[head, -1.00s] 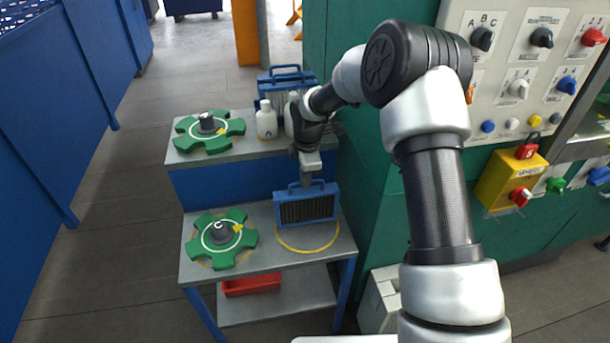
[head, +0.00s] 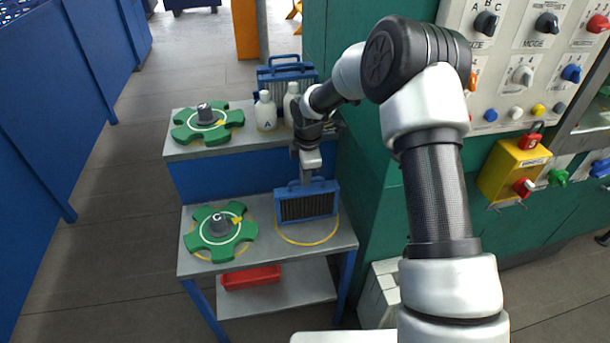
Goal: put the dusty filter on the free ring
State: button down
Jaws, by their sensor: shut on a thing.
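The dusty filter (head: 307,205) is a dark grey pleated panel in a blue frame with a handle on top. My gripper (head: 306,179) is above it, shut on the handle, and the filter hangs upright. The yellow ring (head: 308,244) is painted on the right of the lower shelf. The filter is over this ring and hides its back part. I cannot tell whether its bottom edge touches the shelf.
A green valve wheel marked C (head: 220,231) stands left of the ring. Another green wheel (head: 208,122), white bottles (head: 265,112) and another blue-framed filter (head: 286,73) are on the upper shelf (head: 190,151). A green cabinet (head: 375,190) stands close on the right.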

jog(key=shift+f+b, duration=0.3)
jog(key=shift+f, duration=0.05)
jog(key=c, duration=1.8)
grip_release()
jog(key=shift+o, duration=0.2)
jog(key=s+r, duration=0.3)
jog(key=r, duration=1.4)
jog(key=s+d+r+m+t+h+p, duration=0.1)
jog(key=s+d+r+m+p, duration=0.1)
jog(key=s+d+r+m, duration=0.5)
jog(key=s+d+r+m+p, duration=0.1)
jog(key=s+d+r+m, duration=0.1)
jog(key=s, duration=0.6)
jog(key=s+d+r+m+t, duration=0.1)
jog(key=s+d+r+m, duration=0.1)
jog(key=s+r+m, duration=0.2)
jog(key=s+d+r+m+t+p, duration=0.1)
jog(key=s+d+r+m, duration=0.1)
jog(key=s+m, duration=0.5)
jog(key=s+r, duration=0.1)
jog(key=s, duration=0.5)
jog(key=shift+r+y+p, duration=0.3)
jog(key=shift+r, duration=0.1)
